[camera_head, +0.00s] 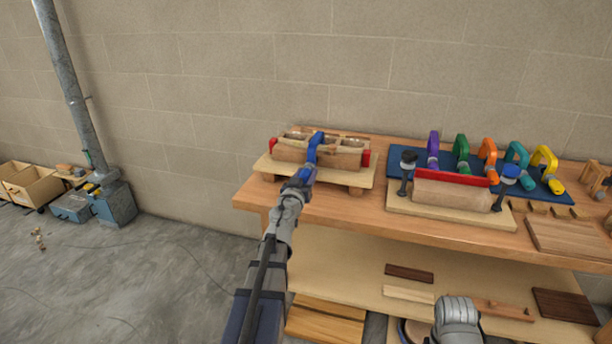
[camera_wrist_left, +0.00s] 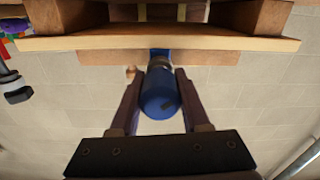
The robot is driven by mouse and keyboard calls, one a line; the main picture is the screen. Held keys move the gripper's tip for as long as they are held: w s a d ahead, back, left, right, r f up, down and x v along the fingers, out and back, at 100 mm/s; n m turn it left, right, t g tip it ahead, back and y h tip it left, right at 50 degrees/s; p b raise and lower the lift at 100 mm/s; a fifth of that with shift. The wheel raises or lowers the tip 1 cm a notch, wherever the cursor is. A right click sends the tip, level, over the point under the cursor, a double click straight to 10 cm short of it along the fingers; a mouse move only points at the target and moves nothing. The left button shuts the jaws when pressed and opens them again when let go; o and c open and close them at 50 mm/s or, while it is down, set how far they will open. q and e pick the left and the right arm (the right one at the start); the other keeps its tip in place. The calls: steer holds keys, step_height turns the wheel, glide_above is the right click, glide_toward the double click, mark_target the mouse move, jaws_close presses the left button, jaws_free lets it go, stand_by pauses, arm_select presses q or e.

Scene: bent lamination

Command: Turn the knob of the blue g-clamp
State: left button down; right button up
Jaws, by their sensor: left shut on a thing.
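The blue g-clamp (camera_head: 315,147) sits over the front of a wooden lamination form (camera_head: 345,160) on a raised board at the left end of the bench. Its blue knob (camera_wrist_left: 159,92) hangs below the board's edge in the left wrist view. My left gripper (camera_head: 298,184) reaches up to the clamp from the front. In the wrist view, the fingers of my left gripper (camera_wrist_left: 167,90) are on both sides of the knob and shut on it. In the head view the gripper mostly hides the knob.
A second form with a red strip (camera_head: 450,177) stands to the right on its own board. Behind it, purple, green, orange, teal and yellow clamps (camera_head: 544,165) stand on a blue mat (camera_head: 400,156). Wooden pieces lie on the lower shelf (camera_head: 350,262). Open floor lies to the left.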

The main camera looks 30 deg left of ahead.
arm_select(q)
steer(key=m, duration=0.4)
steer(key=shift+m, duration=0.3)
steer(key=m, duration=0.3)
steer(key=shift+m, duration=0.4)
steer(key=m, duration=1)
steer(key=shift+m, duration=0.4)
steer(key=m, duration=0.3)
steer(key=shift+m, duration=0.3)
steer(key=m, duration=0.3)
steer(key=shift+m, duration=0.3)
steer(key=m, duration=0.3)
steer(key=shift+m, duration=0.3)
steer(key=m, duration=0.5)
steer(key=shift+m, duration=0.3)
steer(key=m, duration=1.1)
steer(key=shift+m, duration=0.3)
steer(key=m, duration=0.6)
